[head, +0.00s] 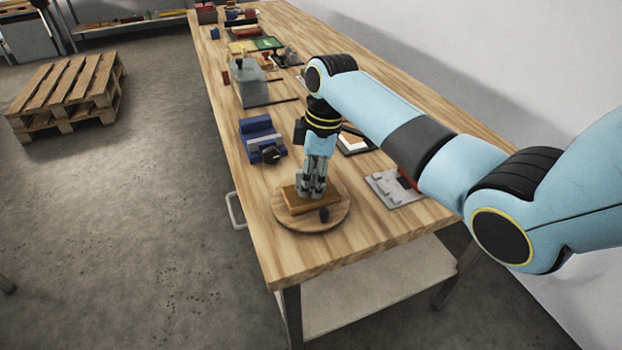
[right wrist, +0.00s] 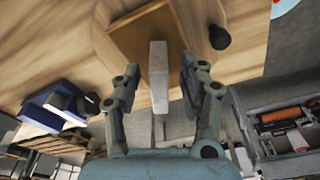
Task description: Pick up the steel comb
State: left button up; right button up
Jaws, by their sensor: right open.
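My right gripper (head: 313,192) points down over an orange-brown block (head: 291,198) on a round wooden board (head: 312,224). In the right wrist view its jaws (right wrist: 160,80) are open. A pale grey, narrow bar (right wrist: 158,65), which looks like the steel comb, lies between the fingers, with a gap on each side. Its far end overlaps the block (right wrist: 135,38); whether it touches the block I cannot tell. In the head view the fingers hide most of the bar. My left gripper is not in view.
A small dark knob-like piece (head: 323,214) is by the block. A blue holder (head: 262,137) stands behind left, and a grey tray (head: 394,189) lies to the right. A clear box (head: 252,88) and several items are farther back. The table's near end is bare.

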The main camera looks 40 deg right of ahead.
jog(key=shift+w+f, duration=0.1)
jog(key=shift+f, duration=0.25)
grip_shut()
jog(key=shift+r, duration=0.1)
